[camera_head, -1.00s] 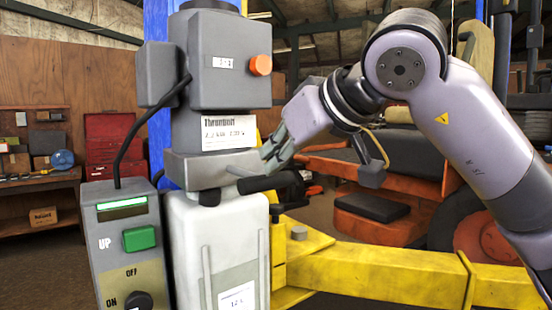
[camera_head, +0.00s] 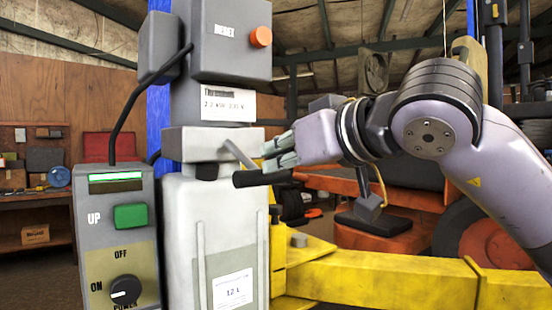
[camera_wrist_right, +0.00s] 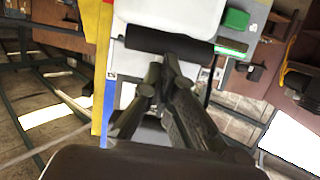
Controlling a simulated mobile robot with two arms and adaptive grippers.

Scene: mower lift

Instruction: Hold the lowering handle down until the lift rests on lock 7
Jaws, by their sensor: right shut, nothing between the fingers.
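The lowering handle (camera_head: 262,178) is a black grip on a grey lever, coming out of the grey block (camera_head: 190,143) above the white tank (camera_head: 190,230). The lever slopes down to the right. My right gripper (camera_head: 266,154) is shut and empty, its fingertips just above the grip. In the right wrist view, the shut fingers (camera_wrist_right: 168,62) point at the black grip (camera_wrist_right: 165,44), close to it or touching; I cannot tell which. The yellow lift arm (camera_head: 385,277) runs to the right, low down. The lock position does not show. My left gripper is not in view.
A control box (camera_head: 115,240) with a green UP button (camera_head: 130,217) and a black ON/OFF knob (camera_head: 125,290) stands left of the tank. A grey box (camera_head: 228,50) with an orange reset button (camera_head: 261,37) is above. An orange mower (camera_head: 385,225) stands behind my right arm.

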